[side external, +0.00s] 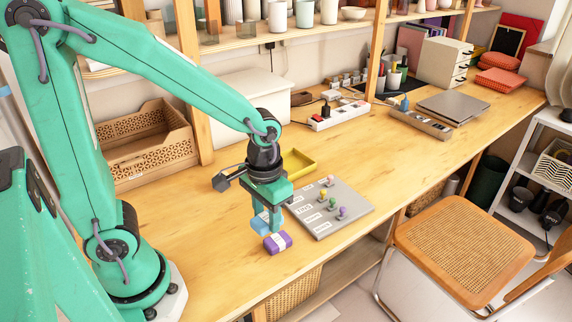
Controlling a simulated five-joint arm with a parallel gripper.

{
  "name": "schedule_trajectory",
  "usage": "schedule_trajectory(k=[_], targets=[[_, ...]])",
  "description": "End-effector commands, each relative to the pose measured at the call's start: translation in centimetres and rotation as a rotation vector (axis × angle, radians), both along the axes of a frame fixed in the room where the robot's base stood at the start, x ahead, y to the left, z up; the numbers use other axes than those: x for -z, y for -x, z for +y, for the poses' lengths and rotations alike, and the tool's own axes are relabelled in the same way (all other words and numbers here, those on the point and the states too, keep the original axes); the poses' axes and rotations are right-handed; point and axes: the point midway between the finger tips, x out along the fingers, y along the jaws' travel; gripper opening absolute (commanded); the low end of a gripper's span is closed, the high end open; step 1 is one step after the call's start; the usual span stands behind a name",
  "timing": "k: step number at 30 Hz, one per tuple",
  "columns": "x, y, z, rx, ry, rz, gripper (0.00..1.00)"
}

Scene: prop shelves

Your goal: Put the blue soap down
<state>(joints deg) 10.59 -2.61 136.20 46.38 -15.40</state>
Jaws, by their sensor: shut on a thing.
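My gripper (268,214) points down over the front part of the wooden table and is shut on the blue soap (260,224). The fingers hide part of the blue soap. A purple soap (279,243) with a pale label is just in front of and to the right of the blue soap, near the table's front edge. The two soaps overlap in this view; I cannot tell whether they touch, or whether the blue soap is clear of the tabletop.
A grey board (345,222) with labels and several coloured knobs lies right of my gripper. A yellow tray (299,161) lies behind it. A wooden crate (143,150) stands at left. The table (205,250) is bare left of the soaps. A chair (450,235) stands in front.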

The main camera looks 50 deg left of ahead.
Motion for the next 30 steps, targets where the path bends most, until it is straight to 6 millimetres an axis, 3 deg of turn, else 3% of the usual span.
schedule_trajectory(k=[5, 14, 30], targets=[[-0.4, -2.2, 0.4, 0.002, 0.000, 0.001, 0.14], [-1.3, -8.5, 2.4, 0.013, 0.000, 0.002, 0.14], [-1.4, -19.8, 9.2, 0.038, 0.000, 0.001, 0.14]])
